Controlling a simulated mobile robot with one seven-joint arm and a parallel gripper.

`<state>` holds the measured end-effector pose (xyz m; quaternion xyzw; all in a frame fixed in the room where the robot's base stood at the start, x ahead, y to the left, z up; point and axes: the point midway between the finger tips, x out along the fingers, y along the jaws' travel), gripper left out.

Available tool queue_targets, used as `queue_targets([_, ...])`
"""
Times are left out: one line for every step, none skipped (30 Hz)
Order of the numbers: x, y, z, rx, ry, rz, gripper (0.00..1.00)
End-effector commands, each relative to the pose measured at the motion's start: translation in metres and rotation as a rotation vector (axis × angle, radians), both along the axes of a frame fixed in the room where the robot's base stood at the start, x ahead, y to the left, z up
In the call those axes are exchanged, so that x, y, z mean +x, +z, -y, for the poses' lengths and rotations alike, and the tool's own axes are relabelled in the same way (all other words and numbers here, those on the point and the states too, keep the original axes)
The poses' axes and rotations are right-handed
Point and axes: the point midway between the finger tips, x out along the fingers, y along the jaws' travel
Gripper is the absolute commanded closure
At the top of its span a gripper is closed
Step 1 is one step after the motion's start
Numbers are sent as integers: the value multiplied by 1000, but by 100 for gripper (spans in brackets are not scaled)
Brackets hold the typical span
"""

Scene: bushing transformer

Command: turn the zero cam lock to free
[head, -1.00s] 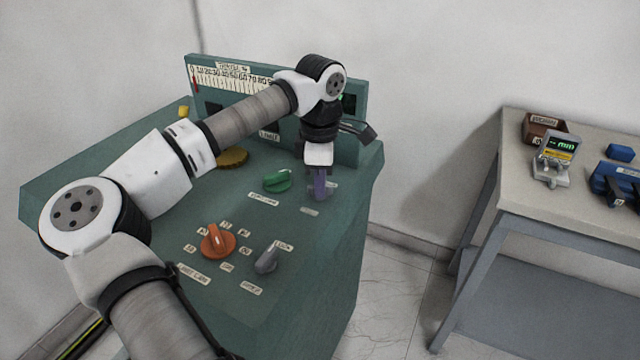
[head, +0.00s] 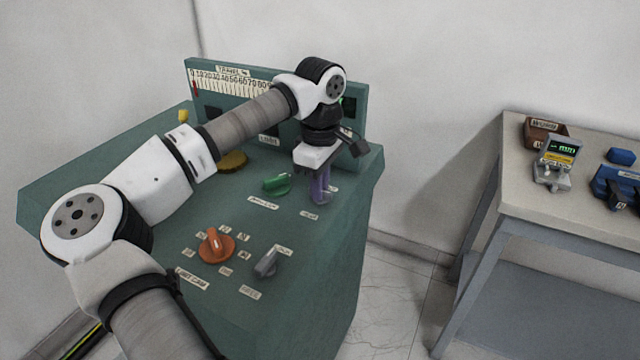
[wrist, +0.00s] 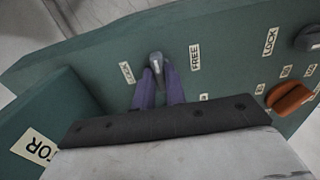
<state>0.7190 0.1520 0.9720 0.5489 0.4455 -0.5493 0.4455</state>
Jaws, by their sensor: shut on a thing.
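My gripper (head: 321,188) points down at the back right of the green console (head: 335,245). In the wrist view its purple fingers (wrist: 160,88) are shut on a small grey lock knob (wrist: 155,60). The knob's tip shows between and beyond the fingertips; its base is mostly hidden. A LOCK label (wrist: 126,72) lies left of this knob and a FREE label (wrist: 195,57) lies right of it. The knob's tip points up in the picture, between the two labels. Its name plate is not readable.
A green knob (head: 277,184) sits left of my gripper. An orange selector (head: 216,246) and a second grey knob (head: 267,262) with its own labels are nearer the front. A side table (head: 590,200) with several items stands right, across a floor gap.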

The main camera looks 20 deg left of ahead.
Motion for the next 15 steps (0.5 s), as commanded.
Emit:
queue_targets([0,1,0,-1,-2,2,100])
queue_targets([0,1,0,0,-2,2,100])
queue_targets([0,1,0,0,-2,2,100])
queue_targets([0,1,0,0,-2,2,100])
queue_targets([0,1,0,-1,-2,3,100])
queue_targets([0,1,0,-1,-2,3,100])
queue_targets([0,1,0,-1,-2,3,100])
queue_targets([0,1,0,0,-2,2,83])
queue_targets([0,1,0,0,-2,2,78])
queue_targets([0,1,0,0,-2,2,74])
queue_targets([0,1,0,0,-2,2,70])
queue_targets([0,1,0,0,-1,2,65])
queue_targets([0,0,0,0,-1,1,65])
queue_targets([0,0,0,0,-1,1,65])
queue_targets([0,0,0,0,-1,1,65])
